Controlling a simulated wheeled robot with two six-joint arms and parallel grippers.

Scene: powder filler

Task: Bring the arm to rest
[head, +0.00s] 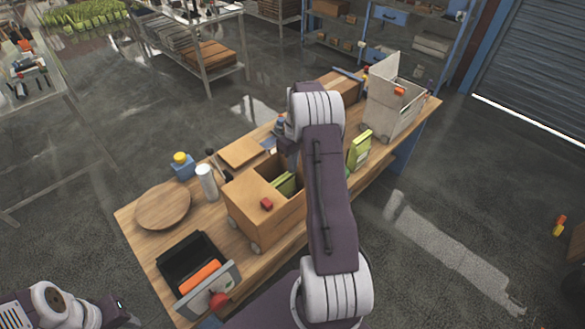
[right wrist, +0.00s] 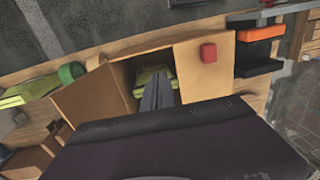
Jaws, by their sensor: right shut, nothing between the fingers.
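My right arm reaches out over the wooden workbench (head: 135,232). Its gripper (right wrist: 157,80) shows in the right wrist view, with the two grey fingers together and nothing between them. The fingers are over the opening of a wooden box (head: 245,212) with a red knob (head: 267,203). Green packets (head: 285,184) lie inside the box and also show just beyond the fingertips in the right wrist view (right wrist: 152,78). I cannot tell how deep the fingertips are. In the head view the arm hides most of the gripper. Part of my left arm shows at the lower left; its gripper is out of view.
On the bench are a round wooden board (head: 163,206), a white cylinder (head: 206,182), a yellow-topped blue container (head: 182,165), a black tray (head: 188,262) with an orange item, a green packet (head: 360,148) and a grey open box (head: 392,105).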

